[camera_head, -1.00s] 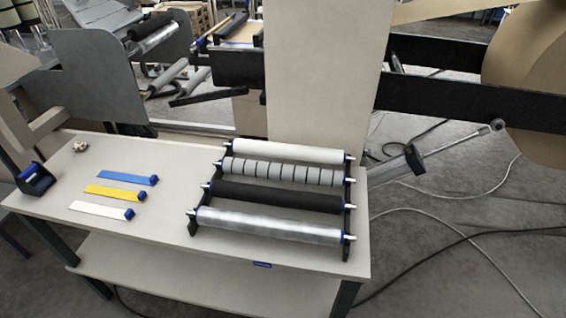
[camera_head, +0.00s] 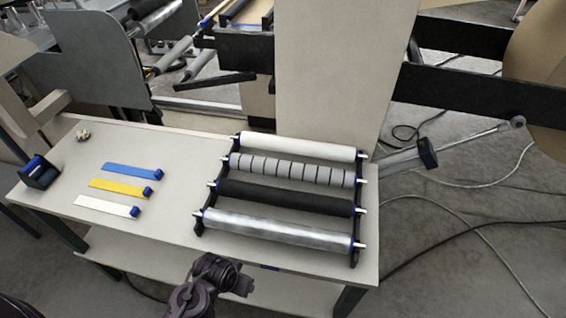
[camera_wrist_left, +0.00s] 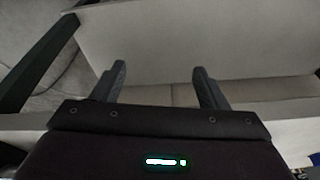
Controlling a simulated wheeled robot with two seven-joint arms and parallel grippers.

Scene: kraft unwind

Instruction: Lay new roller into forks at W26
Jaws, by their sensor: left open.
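A rack (camera_head: 357,222) on the table holds a white roller (camera_head: 300,147), a grey banded roller (camera_head: 290,170), a black roller (camera_head: 285,197) and a shiny metallic roller (camera_head: 280,232), lying parallel in its slots. I cannot tell which roller is the new one. No W26 mark is readable, and I cannot identify its forks. My left gripper (camera_wrist_left: 162,82) is open and empty in the left wrist view, near pale panels. One of my arms (camera_head: 205,285) enters the head view at the bottom, in front of the table edge, away from the rollers. My right gripper is not identifiable.
Blue (camera_head: 130,171), yellow (camera_head: 118,187) and white (camera_head: 105,206) strips lie on the table (camera_head: 180,150), left of the rack. A dark blue-topped holder (camera_head: 38,172) stands at the left end. The machine's black beams (camera_head: 480,95) and pale panel (camera_head: 330,70) rise behind.

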